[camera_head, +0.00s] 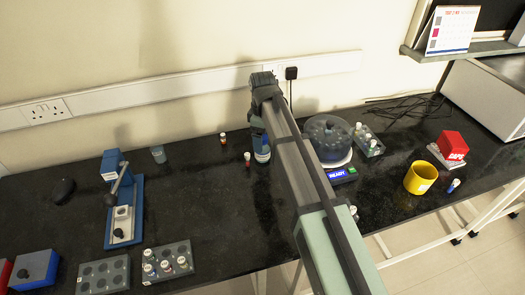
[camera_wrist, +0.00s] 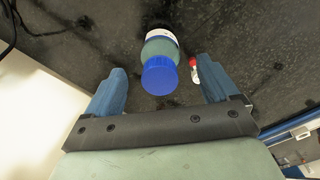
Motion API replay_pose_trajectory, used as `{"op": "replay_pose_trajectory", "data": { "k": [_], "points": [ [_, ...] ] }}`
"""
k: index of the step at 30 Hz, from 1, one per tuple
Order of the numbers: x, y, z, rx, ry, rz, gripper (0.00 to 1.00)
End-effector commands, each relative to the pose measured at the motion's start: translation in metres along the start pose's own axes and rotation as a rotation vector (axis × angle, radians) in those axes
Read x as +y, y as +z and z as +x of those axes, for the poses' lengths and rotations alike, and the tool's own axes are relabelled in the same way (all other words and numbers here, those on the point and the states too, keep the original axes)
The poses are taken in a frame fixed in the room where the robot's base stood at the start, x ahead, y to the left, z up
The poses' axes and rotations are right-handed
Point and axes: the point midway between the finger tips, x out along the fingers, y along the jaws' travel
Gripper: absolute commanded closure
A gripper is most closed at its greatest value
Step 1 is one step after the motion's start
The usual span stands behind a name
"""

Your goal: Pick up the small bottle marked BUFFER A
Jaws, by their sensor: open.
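A bottle with a blue screw cap, a greenish body and a white label (camera_wrist: 160,52) shows in the wrist view. It appears between the two fingers of my gripper (camera_wrist: 161,68), with a gap on each side. I cannot tell how far ahead of the fingertips it is. No lettering on it is readable. My gripper is open and empty.
A small red-and-white vial (camera_wrist: 193,70) stands close beside the bottle; it also shows in the head view (camera_head: 247,160). Another vial (camera_head: 223,138) is farther left. A round device with a READY display (camera_head: 342,175) is to the right. The wall is close behind.

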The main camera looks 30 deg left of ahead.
Motion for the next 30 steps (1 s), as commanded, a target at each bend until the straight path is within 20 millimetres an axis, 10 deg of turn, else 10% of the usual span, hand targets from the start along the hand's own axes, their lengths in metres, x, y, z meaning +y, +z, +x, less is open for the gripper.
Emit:
{"op": "replay_pose_trajectory", "data": {
  "k": [15,30],
  "points": [
    [0.001,0.003,0.031,0.000,0.000,0.000,0.13],
    [0.001,0.003,0.031,0.000,0.000,0.000,0.61]
  ]
}}
